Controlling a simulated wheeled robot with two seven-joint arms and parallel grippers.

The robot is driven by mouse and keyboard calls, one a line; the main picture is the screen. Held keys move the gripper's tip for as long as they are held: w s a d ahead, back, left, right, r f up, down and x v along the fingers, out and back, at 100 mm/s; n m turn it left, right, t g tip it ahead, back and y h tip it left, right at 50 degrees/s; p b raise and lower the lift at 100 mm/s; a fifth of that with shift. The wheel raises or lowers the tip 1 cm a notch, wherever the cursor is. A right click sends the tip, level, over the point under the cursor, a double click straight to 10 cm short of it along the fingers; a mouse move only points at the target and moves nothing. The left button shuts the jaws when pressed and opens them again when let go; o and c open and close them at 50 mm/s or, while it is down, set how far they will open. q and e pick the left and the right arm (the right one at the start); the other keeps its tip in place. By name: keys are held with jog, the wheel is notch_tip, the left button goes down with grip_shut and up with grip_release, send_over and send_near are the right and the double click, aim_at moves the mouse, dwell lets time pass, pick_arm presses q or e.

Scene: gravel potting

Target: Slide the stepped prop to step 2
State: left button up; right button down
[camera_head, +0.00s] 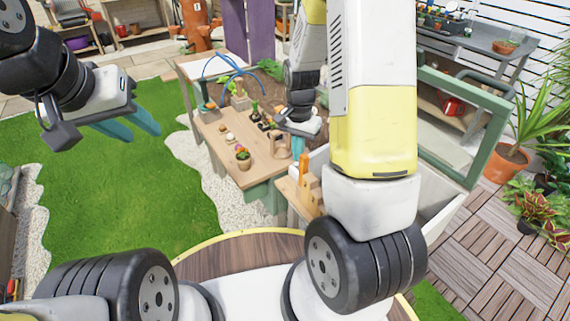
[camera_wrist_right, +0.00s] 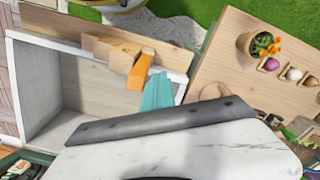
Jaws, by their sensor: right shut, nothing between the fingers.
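The stepped prop (camera_wrist_right: 118,52) is a pale wooden block with stepped parts and an orange piece (camera_wrist_right: 140,72) on one end. It sits on a wooden board along the edge of a white-walled box. In the head view the prop (camera_head: 312,190) shows beside my right arm, partly hidden by it. My right gripper (camera_wrist_right: 157,92) is shut and empty, its teal fingers close beside the orange piece; I cannot tell whether they touch. In the head view its hand (camera_head: 297,130) is above the box's near corner. My left gripper (camera_head: 128,124) is open and empty above the lawn.
The white box (camera_wrist_right: 40,90) is open, with a green-framed lid (camera_head: 470,160) raised at the right. A wooden table (camera_head: 225,130) left of it holds a potted plant (camera_head: 243,158), eggs or bulbs and small tools. The lawn at left is clear.

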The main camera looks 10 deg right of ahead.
jog(key=shift+s+d, duration=0.25)
jog(key=shift+s, duration=0.5)
jog(key=shift+s+d, duration=0.25)
jog(key=shift+s, duration=0.45)
notch_tip(320, 180, up, 8)
send_over(304, 155)
jog(key=w, duration=0.2)
jog(key=shift+a, duration=0.3)
dwell(0.4)
jog(key=shift+r, duration=0.1)
jog(key=s+a+r+n+t+y, duration=0.1)
jog(key=s+a+r+n+t, duration=0.1)
jog(key=s+r, duration=0.6)
jog(key=s+a+r+n+t+y, duration=0.1)
jog(key=s+a+r+n+t, duration=0.2)
jog(key=s+r+n, duration=0.3)
jog(key=shift+s+r+n+t, duration=0.3)
jog(key=shift+s+r+t, duration=0.3)
jog(key=shift+s+r, duration=1)
jog(key=shift+w+r, duration=0.3)
jog(key=shift+w, duration=0.05)
